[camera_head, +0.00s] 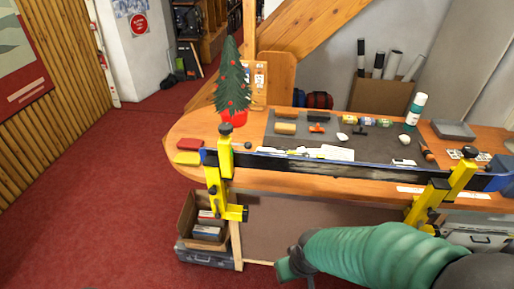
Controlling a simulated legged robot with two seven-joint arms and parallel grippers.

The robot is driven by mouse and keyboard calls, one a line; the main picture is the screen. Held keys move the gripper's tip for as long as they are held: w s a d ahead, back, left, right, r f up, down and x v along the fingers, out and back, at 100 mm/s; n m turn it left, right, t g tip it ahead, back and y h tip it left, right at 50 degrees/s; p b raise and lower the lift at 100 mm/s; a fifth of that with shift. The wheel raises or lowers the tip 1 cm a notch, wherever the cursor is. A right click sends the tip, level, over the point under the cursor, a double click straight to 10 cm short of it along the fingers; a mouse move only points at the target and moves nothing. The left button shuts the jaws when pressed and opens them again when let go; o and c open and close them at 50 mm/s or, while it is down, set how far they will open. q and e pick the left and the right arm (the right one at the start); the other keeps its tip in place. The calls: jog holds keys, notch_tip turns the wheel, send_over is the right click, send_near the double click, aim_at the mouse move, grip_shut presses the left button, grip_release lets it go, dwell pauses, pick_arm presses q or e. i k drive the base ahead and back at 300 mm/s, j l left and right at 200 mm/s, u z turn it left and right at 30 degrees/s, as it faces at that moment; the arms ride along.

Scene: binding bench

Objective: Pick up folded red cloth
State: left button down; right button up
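The folded red cloth (189,143) lies flat at the left end of the wooden bench, near its rounded edge. A folded yellow cloth-like piece (187,158) lies just in front of it. My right arm, in a green sleeve, comes in from the lower right. Its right gripper (290,264) is low in front of the bench, well to the right of and below the red cloth, and apart from it. The fingers are small and partly hidden, so I cannot tell whether they are open. My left gripper is out of view.
A long dark bar with yellow clamps (224,160) runs along the bench's front edge. A small decorated tree (231,85) stands behind the red cloth. A grey mat (290,143) holds small tools. A cardboard box (196,215) sits below the bench's left end.

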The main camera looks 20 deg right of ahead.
aim_at(187, 143)
jog(key=i+j+u, duration=0.1)
jog(key=i+j, duration=0.75)
jog(key=i+u, duration=0.1)
jog(key=i, duration=1.15)
